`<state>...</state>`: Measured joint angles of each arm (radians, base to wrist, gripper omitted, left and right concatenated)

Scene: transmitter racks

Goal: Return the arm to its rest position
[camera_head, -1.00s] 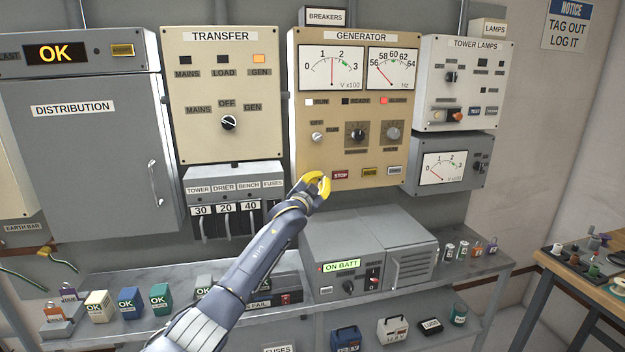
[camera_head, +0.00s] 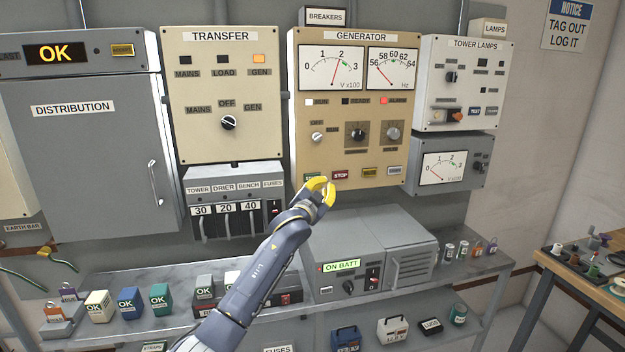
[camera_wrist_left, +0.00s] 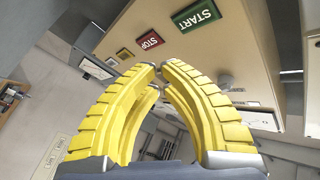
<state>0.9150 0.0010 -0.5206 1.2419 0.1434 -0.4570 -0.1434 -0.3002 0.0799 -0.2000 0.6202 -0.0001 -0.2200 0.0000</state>
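My left gripper (camera_head: 322,189) has yellow fingers and sits in front of the generator panel's lower edge, just below the green START button (camera_head: 311,177) and the red STOP button (camera_head: 340,175). It holds nothing. In the left wrist view my left gripper (camera_wrist_left: 159,70) shows its curved fingers bowed out with the tips almost meeting. The START button (camera_wrist_left: 196,15) and STOP button (camera_wrist_left: 150,40) are beyond the tips there, apart from them. My left arm reaches up from the bottom of the head view. My right gripper is not in view.
The generator panel (camera_head: 310,155) is close behind the gripper. Below is a grey box reading ON BATT (camera_head: 410,228) on a metal shelf (camera_head: 465,272). Blocks marked OK (camera_head: 160,300) stand on the shelf at left. A wooden table (camera_head: 560,275) is at right.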

